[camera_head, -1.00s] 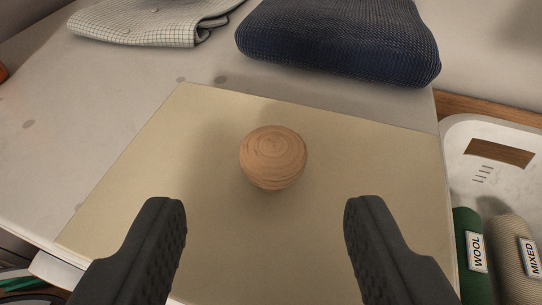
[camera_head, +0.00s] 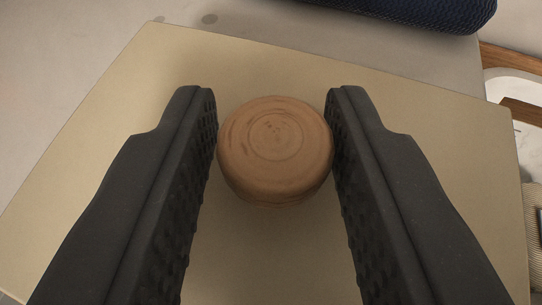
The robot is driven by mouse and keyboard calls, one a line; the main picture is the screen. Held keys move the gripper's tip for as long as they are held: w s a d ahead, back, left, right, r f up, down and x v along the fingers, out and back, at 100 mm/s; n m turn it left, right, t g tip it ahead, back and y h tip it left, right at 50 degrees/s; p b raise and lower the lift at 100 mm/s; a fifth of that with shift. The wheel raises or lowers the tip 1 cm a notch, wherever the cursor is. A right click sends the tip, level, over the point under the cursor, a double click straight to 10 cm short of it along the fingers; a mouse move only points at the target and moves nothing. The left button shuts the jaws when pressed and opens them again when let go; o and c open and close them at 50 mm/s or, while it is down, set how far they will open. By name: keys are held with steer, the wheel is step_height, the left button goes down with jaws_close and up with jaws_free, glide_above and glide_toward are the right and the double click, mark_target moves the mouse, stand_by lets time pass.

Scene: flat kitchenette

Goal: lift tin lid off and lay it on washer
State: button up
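The tin lid (camera_head: 110,140) is a flat, beige, four-sided panel filling most of the view. Its round wooden knob (camera_head: 275,150) stands up near the middle, with ring-shaped grain on top. My gripper (camera_head: 272,98) has one black ribbed finger on each side of the knob. Both fingers appear to touch its sides and are closed on it. The body of the tin below the lid is hidden. I cannot tell whether the lid is raised. I cannot tell which surface in view, if any, is the washer.
A pale, spotted surface (camera_head: 60,90) lies beyond the lid's left and far edges. A folded dark blue cloth (camera_head: 410,10) lies past the far edge. At the right are a white perforated basket (camera_head: 510,85) and a ribbed beige roll (camera_head: 532,225), both partly cut off.

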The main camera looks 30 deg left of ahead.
steer(key=c, duration=0.6)
steer(key=shift+o, duration=0.2)
steer(key=shift+r, duration=0.1)
